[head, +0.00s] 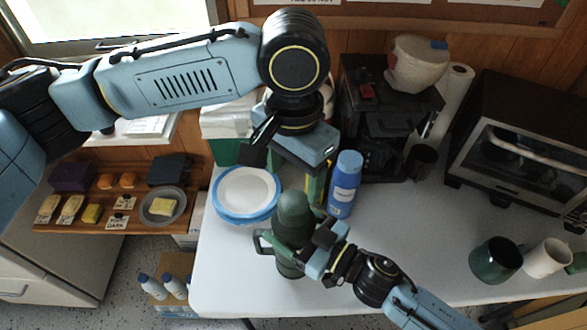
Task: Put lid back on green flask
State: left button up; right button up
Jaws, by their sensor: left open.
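The green flask (288,232) stands upright near the front edge of the white table, its handle to the left. A rounded green lid-like piece (293,204) shows on its top; I cannot tell how firmly it sits. My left gripper (258,145) is open and empty, above and behind the flask, over the plates. My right gripper (322,250) is at the flask's right side, close against its body. The flask and wrist hide its fingertips, so its grip is unclear.
A blue bottle (345,184) stands close behind the flask to the right. Stacked blue-rimmed plates (247,193) lie at left. A coffee maker (385,115), toaster oven (520,145), dark mug (495,259) and white mug (547,258) stand further right. The table's middle right is clear.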

aim_at(294, 202)
pick_arm(q)
jog(key=shift+f, duration=4)
jog(key=c, duration=1)
jog(key=o, duration=1.2)
jog(key=shift+c, duration=0.2)
notch_tip(294, 202, up, 12)
